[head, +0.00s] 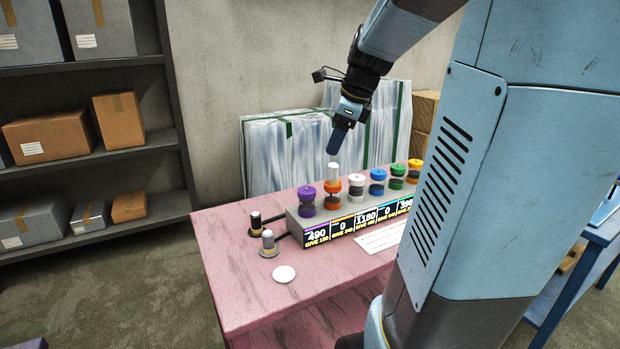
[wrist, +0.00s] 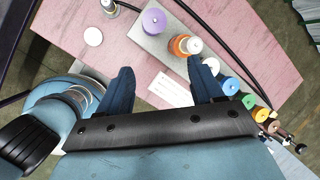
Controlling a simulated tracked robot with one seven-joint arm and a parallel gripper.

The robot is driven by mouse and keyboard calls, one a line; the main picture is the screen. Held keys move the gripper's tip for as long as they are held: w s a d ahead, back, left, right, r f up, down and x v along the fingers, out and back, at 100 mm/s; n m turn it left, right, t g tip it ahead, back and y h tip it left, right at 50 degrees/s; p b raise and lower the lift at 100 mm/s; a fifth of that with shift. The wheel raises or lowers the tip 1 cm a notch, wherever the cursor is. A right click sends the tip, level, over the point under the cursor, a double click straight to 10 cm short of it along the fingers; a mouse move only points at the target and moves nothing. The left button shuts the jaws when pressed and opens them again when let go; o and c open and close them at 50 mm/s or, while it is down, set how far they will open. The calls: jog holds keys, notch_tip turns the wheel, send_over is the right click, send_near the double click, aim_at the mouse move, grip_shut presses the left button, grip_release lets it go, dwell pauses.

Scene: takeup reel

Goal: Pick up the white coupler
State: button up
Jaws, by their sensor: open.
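A white cylinder (head: 333,172), which looks like the white coupler, stands upright on an orange-capped spool (head: 332,187) in the grey bank. It also shows in the wrist view (wrist: 194,45), close to my right-hand finger. A flat white disc (head: 284,274) lies on the pink table, and it shows at the wrist view's upper left (wrist: 93,36). My gripper (head: 335,143) is above the bank, over the white cylinder and apart from it in the head view. In the wrist view my gripper (wrist: 160,68) is open, with nothing between its fingers.
The grey bank (head: 300,225) also carries purple (head: 307,190), white (head: 356,180), blue (head: 377,174), green (head: 397,170) and yellow-orange (head: 415,163) caps. The pink table (head: 240,300) is clear at front left.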

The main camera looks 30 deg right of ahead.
aim_at(334, 164)
jog(key=w+d+f+m, duration=0.2)
jog(key=w+d+m, duration=0.2)
jog(key=d+m, duration=0.15)
jog(key=shift+m, duration=0.35)
jog(key=x, duration=0.7)
jog(key=shift+a+f, duration=0.25)
jog(key=shift+f, duration=0.1)
jog(key=shift+x, duration=2.6)
jog(key=shift+d, duration=0.1)
jog(key=shift+r, duration=0.1)
jog(key=shift+c, duration=0.2)
jog(key=shift+w, duration=0.1)
grip_shut()
